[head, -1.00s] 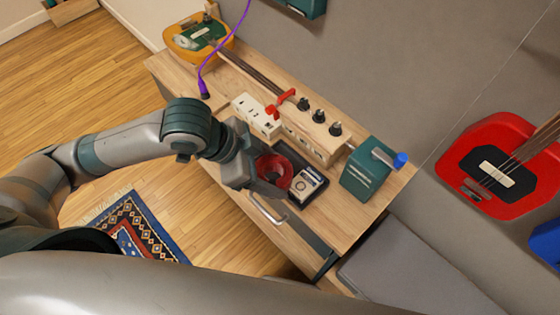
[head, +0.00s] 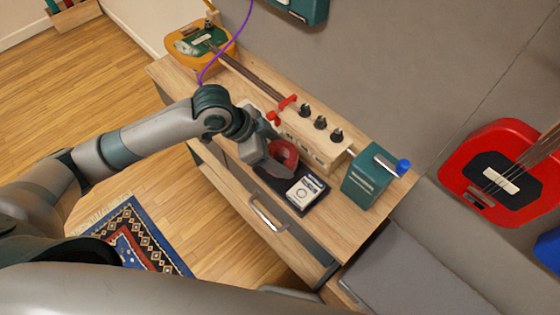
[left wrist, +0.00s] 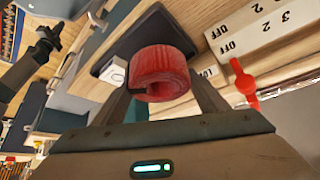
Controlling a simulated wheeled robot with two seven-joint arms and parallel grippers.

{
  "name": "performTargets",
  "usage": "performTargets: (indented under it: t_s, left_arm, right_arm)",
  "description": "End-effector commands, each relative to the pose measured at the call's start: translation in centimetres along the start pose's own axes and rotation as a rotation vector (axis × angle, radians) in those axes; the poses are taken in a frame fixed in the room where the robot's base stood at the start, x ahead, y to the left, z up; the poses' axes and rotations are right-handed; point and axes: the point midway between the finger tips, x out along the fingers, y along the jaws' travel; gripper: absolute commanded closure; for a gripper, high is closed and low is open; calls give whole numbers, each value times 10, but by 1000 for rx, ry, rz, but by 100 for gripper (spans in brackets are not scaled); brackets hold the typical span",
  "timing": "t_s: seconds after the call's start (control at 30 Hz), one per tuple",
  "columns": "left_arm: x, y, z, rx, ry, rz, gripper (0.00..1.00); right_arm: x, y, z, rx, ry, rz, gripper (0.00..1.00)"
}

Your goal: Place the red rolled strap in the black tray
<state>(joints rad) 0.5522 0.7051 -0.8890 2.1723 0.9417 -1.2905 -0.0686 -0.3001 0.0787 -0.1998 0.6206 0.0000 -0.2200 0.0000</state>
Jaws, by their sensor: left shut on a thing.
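The red rolled strap (head: 285,152) is a short, thick roll with a hollow middle. My left gripper (head: 274,162) is shut on it, above the wooden bench. In the left wrist view the strap (left wrist: 160,68) sits between the fingertips. The black tray (head: 268,184) lies flat on the bench, just in front of and below the gripper, and is partly hidden by it. It also shows behind the strap in the left wrist view (left wrist: 122,44). I cannot tell how high the strap is above it. My right gripper is not in view.
A black-and-white meter (head: 305,193) is at the tray's right end. A teal box (head: 366,178) stands to the right. A drawer handle (head: 268,212) is on the bench front.

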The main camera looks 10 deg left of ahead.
Motion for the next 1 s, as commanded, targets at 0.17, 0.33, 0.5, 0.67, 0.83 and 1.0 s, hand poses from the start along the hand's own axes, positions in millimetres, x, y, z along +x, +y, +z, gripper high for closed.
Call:
performTargets:
  t_s: [0.17, 0.33, 0.5, 0.67, 0.83, 1.0]
  left_arm:
    - [4, 1, 3, -2, 0, 2, 58]
    - [21, 1, 14, -4, -1, 2, 58]
    - [32, 0, 22, -1, 0, -1, 58]
    - [33, 0, 22, 0, 0, -1, 58]
    - [34, 0, 22, 0, 0, -1, 58]
    - [35, 0, 23, -1, 0, 0, 25]
  right_arm:
    - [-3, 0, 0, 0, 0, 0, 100]
    - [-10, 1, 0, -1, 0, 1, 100]
    - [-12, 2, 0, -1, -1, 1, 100]
    - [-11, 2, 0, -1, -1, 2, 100]
    - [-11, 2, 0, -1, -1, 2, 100]
    - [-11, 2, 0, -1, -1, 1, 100]
